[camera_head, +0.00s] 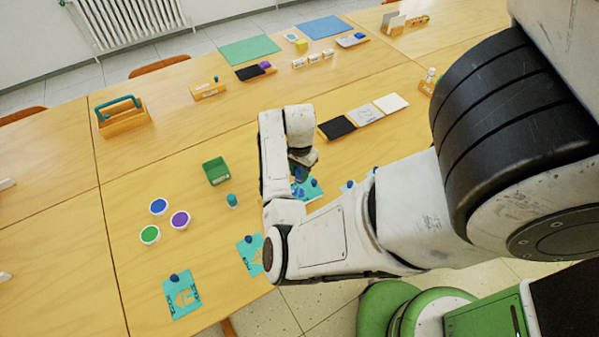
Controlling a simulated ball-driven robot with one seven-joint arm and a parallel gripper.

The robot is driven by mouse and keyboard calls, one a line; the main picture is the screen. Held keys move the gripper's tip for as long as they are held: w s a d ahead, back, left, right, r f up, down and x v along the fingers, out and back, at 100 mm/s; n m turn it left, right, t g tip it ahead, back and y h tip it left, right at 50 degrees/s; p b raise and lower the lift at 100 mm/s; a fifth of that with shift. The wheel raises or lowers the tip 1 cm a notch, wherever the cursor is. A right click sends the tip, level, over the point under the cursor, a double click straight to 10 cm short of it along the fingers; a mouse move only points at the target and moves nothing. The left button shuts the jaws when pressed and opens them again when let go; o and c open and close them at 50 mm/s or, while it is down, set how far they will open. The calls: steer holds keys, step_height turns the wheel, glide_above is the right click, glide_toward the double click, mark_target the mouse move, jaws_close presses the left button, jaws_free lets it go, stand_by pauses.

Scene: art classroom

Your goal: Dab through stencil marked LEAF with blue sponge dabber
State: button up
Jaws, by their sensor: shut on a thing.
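My gripper (302,160) points down over a teal stencil (310,190) on the near part of the table. It is shut on a small blue thing, the blue sponge dabber (299,176), mostly hidden by the gripper. Blue marks show on or beside this stencil; I cannot tell whether the dabber touches it. Another teal stencil (183,299) lies at the front left, and one more (247,258) is partly behind my arm. Each carries a dark blue knob. Further blue knobs show beyond my forearm. I cannot read which stencil is marked LEAF.
Blue (159,206), purple (180,220) and green (149,234) paint pots stand on the left. A green box (216,171) and a small teal-blue object (232,201) stand left of my gripper. A wooden caddy (123,120) and black, grey and white panels (338,127) are farther back.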

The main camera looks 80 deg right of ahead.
steer(key=shift+r, duration=0.8)
steer(key=shift+f, duration=0.15)
steer(key=shift+w+a+f+b, duration=0.3)
steer(key=shift+f+b, duration=0.25)
steer(key=shift+f, duration=0.4)
steer(key=shift+w+a+f+b, duration=0.2)
steer(key=shift+w+f+b, duration=0.25)
steer(key=shift+f, duration=0.5)
steer(key=shift+w+a+f+b, duration=0.25)
steer(key=shift+f+b, duration=0.35)
steer(key=shift+f, duration=0.35)
steer(key=shift+s+f, duration=0.1)
steer(key=shift+f, duration=0.5)
stand_by(0.3)
step_height(320, 180, up, 3)
steer(key=p, duration=0.2)
steer(key=shift+p, duration=0.4)
steer(key=shift+r, duration=2.1)
